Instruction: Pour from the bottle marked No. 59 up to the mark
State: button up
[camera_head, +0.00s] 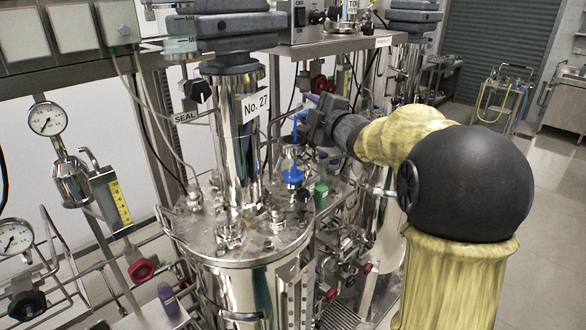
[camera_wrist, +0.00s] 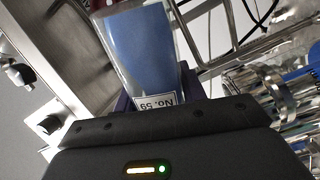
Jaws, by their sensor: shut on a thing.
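A clear bottle of blue liquid labelled No. 59 (camera_wrist: 150,52) lies between the purple fingers of my gripper in the wrist view. Its label appears upside down. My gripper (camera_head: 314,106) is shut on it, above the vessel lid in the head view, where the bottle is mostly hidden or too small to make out. A thin blue streak (camera_head: 295,128), which looks like liquid, runs down just left of my gripper. Below it, a clear glass vessel (camera_head: 291,160) shows blue (camera_head: 292,175) inside at its lower part. I cannot make out a fill mark on it.
A steel reactor lid (camera_head: 200,238) crowded with fittings lies below. A steel column labelled No. 27 (camera_head: 236,130) stands left of my gripper. A green-topped container (camera_head: 320,193) stands near the glass vessel. Shelf edges and pipes crowd the left; open floor (camera_head: 545,200) lies right.

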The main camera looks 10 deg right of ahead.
jog(key=shift+a+r+n+b, duration=0.1)
jog(key=shift+n+b, duration=1.3)
jog(key=shift+b, duration=0.55)
dwell(6.0)
